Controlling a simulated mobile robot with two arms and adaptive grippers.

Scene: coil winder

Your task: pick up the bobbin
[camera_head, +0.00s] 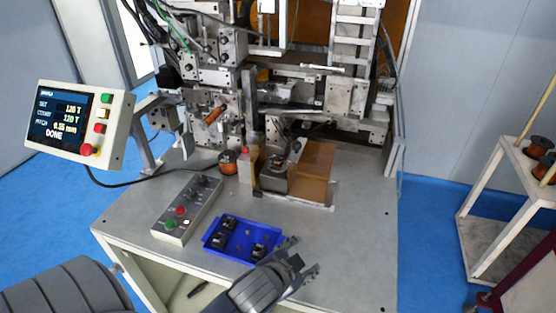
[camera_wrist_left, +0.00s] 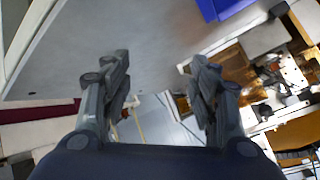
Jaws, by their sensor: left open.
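A small dark bobbin (camera_head: 279,160) appears to sit on the winder's grey holder, in front of the machine, left of an orange-brown plate. Several dark bobbin-like parts (camera_head: 228,223) lie in a blue tray (camera_head: 214,244) on the table. My left gripper (camera_head: 303,258) is open and empty, right of the tray and nearer the table's front than the winder's holder. In the left wrist view its two fingers (camera_wrist_left: 160,85) are spread with nothing between them. No bobbin can be made out there. My right gripper is not in view.
A button box (camera_head: 186,210) stands left of the tray, and a copper wire spool (camera_head: 228,162) behind it. A display (camera_head: 76,122) reads DONE. The winding machine (camera_head: 300,90) fills the back. The table's right part (camera_head: 360,240) is clear. A cart (camera_head: 515,190) with spools stands right.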

